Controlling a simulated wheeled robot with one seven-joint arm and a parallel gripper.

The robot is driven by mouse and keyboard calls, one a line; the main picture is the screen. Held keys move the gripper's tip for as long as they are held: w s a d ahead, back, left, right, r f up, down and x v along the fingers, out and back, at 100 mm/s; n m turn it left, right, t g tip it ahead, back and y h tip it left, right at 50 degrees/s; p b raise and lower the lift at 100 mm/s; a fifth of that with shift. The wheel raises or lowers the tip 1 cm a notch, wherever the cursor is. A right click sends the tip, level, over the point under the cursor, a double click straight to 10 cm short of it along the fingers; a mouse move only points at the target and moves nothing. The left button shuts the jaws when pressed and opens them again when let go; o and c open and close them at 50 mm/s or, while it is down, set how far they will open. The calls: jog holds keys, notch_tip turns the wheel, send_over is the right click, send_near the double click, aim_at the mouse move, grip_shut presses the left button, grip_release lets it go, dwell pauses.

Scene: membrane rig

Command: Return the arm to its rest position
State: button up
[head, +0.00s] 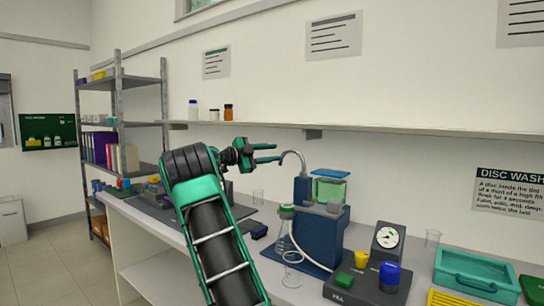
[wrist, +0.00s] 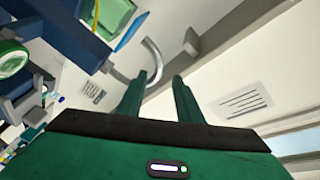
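My gripper (head: 266,154) is raised above the bench, left of the blue stand, in the head view. Its two green fingers stand apart with nothing between them. In the wrist view my gripper (wrist: 163,88) also shows open and empty, with the wall and shelf underside beyond the fingertips. My green and black arm reaches up from the bottom of the head view and hides part of the bench behind it.
A blue rig stand (head: 303,222) with a curved metal spout (head: 295,155) is close to the right of my gripper. A gauge box (head: 388,237), a glass flask (head: 284,222) and a teal tray (head: 476,275) stand on the bench. A wall shelf (head: 380,129) runs behind.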

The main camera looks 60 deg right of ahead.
dwell(0.6)
jog(key=s+a+f+n+t+y, duration=0.3)
jog(key=s+a+f+n+y, duration=0.1)
jog(key=a+f+n, duration=0.25)
jog(key=s+a+f+n+t+y, duration=0.4)
jog(key=s+a+f+n, duration=0.15)
jog(key=a+f, duration=0.2)
jog(key=s+a+f+n+y, duration=0.3)
jog(key=s+a+f+n, duration=0.2)
jog(key=a, duration=0.6)
jog(key=s+a+f+n+y, duration=0.3)
jog(key=s+a+f+n, duration=0.2)
jog(key=a, duration=0.6)
jog(key=s+a+f+n+y, duration=0.2)
jog(key=s+a+f+n, duration=0.3)
jog(key=s+a, duration=0.3)
jog(key=a, duration=0.3)
jog(key=shift+f+y, duration=0.25)
jog(key=shift+y, duration=0.15)
jog(key=shift+s, duration=0.1)
